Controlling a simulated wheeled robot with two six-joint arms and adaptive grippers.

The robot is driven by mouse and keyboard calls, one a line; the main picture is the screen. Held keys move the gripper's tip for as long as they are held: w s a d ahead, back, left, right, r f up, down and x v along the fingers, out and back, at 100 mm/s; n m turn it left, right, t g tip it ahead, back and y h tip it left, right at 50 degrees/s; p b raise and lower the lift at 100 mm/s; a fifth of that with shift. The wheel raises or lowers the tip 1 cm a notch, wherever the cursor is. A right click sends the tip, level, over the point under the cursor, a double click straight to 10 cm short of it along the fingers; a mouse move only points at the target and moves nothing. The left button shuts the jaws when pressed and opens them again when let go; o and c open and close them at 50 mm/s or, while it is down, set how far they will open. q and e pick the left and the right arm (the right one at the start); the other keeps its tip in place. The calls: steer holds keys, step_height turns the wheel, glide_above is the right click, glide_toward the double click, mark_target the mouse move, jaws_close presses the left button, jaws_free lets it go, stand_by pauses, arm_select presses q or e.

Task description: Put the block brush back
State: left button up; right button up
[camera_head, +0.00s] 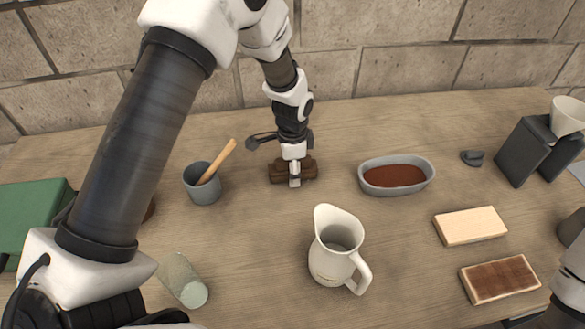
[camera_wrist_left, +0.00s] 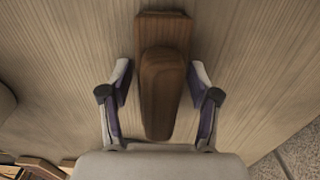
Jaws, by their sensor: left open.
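The block brush, a dark brown wooden block with a raised rounded grip, lies on the table (camera_head: 110,140) below my left gripper (camera_head: 294,172) in the head view. Its left end (camera_head: 277,173) shows beside the gripper. In the left wrist view the brush (camera_wrist_left: 162,28) lies lengthwise, and my left gripper (camera_wrist_left: 161,98) is open with one finger on each side of its grip. Gaps show between the fingers and the wood. My right gripper is not in view; only part of my right arm shows at the lower right.
A grey cup (camera_head: 203,190) with a wooden handle in it stands to the left. A white jug (camera_head: 330,262) stands in front, near a lying glass (camera_head: 181,279). An oval dish (camera_head: 396,190) of brown content, a pale block (camera_head: 470,227) and a brown-topped block (camera_head: 500,279) are to the right.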

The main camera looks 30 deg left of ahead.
arm_select(q)
steer(key=shift+w+r, duration=0.1)
steer(key=shift+r, duration=0.4)
step_height(320, 180, up, 11)
steer(key=shift+r+b, duration=0.15)
steer(key=shift+b, duration=0.8)
